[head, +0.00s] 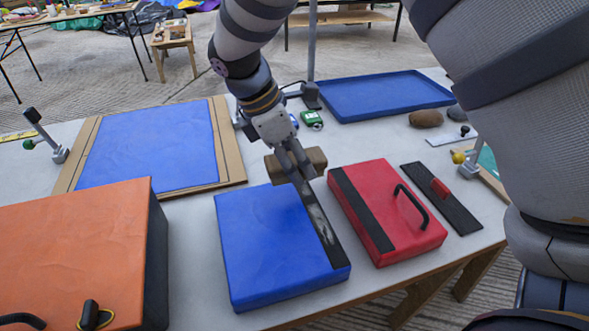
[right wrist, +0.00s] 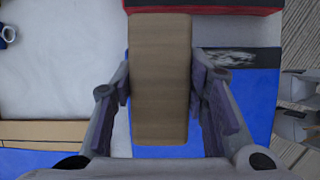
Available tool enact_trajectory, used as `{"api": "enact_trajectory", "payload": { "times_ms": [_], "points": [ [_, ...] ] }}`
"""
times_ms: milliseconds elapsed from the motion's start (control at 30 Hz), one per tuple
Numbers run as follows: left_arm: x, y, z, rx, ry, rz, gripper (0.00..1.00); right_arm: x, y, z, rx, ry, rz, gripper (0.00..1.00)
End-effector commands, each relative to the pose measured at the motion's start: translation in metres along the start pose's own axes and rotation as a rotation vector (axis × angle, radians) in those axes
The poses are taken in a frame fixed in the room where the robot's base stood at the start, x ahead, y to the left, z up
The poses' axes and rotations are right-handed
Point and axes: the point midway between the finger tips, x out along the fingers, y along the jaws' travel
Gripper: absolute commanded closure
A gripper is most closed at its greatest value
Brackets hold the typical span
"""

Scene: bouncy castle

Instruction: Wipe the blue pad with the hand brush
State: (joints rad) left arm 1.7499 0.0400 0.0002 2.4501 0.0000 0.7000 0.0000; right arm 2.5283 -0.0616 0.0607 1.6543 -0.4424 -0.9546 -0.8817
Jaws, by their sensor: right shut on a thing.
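The blue pad (head: 262,245) lies on the grey table at the front middle. A black strip with a pale grey smear (head: 318,222) runs along its right side. My right gripper (head: 296,168) is shut on the hand brush (head: 314,158), whose plain tan block shows beyond the fingers, at the pad's far edge. In the right wrist view the brush (right wrist: 160,80) sits between both fingers, with the blue pad (right wrist: 262,95) and its smeared strip behind. The bristles are hidden. I cannot tell whether the brush touches the pad. My left gripper is not in view.
A red pad (head: 400,215) with a black handle lies right of the blue pad, and an orange case (head: 75,240) stands left. Behind are a blue sheet on a board (head: 150,145) and a blue tray (head: 385,95). My own arm link covers the right side.

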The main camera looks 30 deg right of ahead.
Motion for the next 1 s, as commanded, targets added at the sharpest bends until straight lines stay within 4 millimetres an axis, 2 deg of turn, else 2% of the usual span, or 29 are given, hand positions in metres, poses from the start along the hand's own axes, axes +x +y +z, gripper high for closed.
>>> {"api": "enact_trajectory", "payload": {
  "times_ms": [233, 400, 1000],
  "points": [
    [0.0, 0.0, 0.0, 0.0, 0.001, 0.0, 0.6, -0.021, -0.003, 0.01, 0.004, 0.001, 0.002, 0.86],
    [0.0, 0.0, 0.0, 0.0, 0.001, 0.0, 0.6, -0.029, -0.004, 0.014, 0.005, 0.001, 0.0, 0.86],
    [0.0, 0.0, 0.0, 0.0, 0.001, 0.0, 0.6, -0.029, -0.004, 0.014, 0.004, 0.0, -0.001, 0.86]
  ]
}}
